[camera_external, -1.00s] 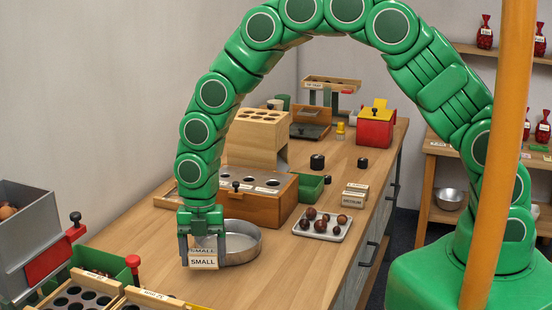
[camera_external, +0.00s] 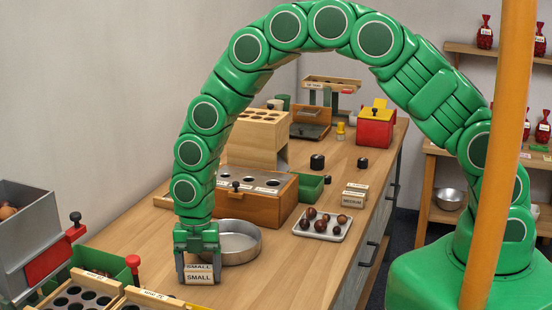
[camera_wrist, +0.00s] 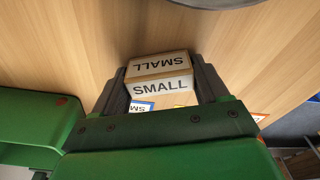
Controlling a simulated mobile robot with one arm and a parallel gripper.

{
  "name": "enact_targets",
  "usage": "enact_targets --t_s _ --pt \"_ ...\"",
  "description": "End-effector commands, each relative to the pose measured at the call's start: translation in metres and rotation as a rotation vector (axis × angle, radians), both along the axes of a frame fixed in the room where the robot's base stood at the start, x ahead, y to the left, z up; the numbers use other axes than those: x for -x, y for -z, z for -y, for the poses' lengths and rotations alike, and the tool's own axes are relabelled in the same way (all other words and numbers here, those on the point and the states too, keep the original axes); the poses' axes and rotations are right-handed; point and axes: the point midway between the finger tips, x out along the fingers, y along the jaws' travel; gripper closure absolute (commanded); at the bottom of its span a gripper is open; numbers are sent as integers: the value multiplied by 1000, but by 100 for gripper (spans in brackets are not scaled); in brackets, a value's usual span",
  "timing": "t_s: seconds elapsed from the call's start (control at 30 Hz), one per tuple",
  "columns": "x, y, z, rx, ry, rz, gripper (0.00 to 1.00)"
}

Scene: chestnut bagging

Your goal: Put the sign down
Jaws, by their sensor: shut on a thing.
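The sign is a small wooden block with white faces reading "SMALL" (camera_external: 199,278). It is between the dark fingers of my gripper (camera_external: 198,270), low over the near part of the wooden counter. In the wrist view the sign (camera_wrist: 160,75) sits between both fingers, which are shut on its sides. I cannot tell whether its bottom touches the counter. More signs, one reading "MEDIUM" (camera_external: 353,200), stand on the counter to the right.
A round metal pan (camera_external: 238,243) is just behind my gripper. A green bin (camera_external: 110,263) and a wooden tray with holes (camera_external: 80,292) are to the left. A tray of chestnuts (camera_external: 322,224) lies to the right. The counter (camera_external: 275,275) right of my gripper is clear.

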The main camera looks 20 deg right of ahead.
Motion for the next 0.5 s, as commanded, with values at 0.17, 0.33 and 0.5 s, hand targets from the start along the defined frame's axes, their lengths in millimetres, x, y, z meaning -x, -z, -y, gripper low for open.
enact_targets --t_s 0.17,0.33,0.5 --pt "0 2 0 0 0 0 17" --pt "0 2 0 1 0 0 1" --pt "0 2 0 1 0 0 1"
